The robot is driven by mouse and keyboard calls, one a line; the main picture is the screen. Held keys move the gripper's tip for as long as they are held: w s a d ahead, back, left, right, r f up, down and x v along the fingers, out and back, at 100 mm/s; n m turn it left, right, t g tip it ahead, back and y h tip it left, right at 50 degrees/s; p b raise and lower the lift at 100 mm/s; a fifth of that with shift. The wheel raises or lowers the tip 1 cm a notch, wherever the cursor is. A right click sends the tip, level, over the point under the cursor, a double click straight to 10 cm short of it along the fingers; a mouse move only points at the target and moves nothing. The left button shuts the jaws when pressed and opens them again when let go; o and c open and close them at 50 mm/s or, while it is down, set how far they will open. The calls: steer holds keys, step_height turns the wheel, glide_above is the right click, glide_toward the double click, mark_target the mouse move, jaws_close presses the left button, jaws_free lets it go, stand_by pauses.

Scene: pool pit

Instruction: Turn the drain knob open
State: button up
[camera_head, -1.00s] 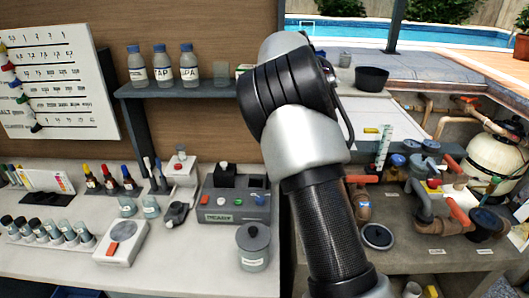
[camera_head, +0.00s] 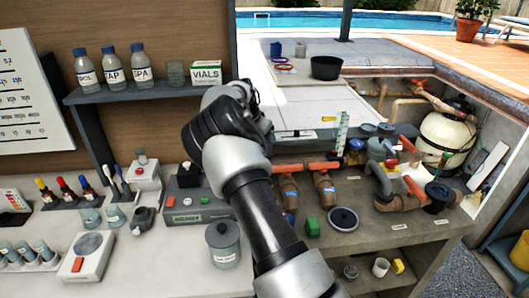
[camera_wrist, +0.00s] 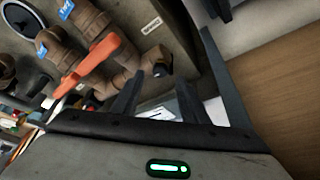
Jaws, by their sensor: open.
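Brown valve bodies (camera_head: 326,190) with orange bar handles (camera_head: 322,167) and blue tags stand on the grey bench, right of my arm. In the wrist view an orange handle (camera_wrist: 88,66) lies across brown pipe fittings (camera_wrist: 96,22) at the upper left. My gripper is hidden behind my arm in the head view.
A grey lidded jar (camera_head: 223,246) stands left of my arm. A shelf (camera_head: 150,90) holds bottles and a vials box (camera_head: 206,73). A pale tank (camera_head: 445,138) stands at right.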

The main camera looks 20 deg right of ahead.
steer(key=shift+x, duration=1.9)
jaws_close()
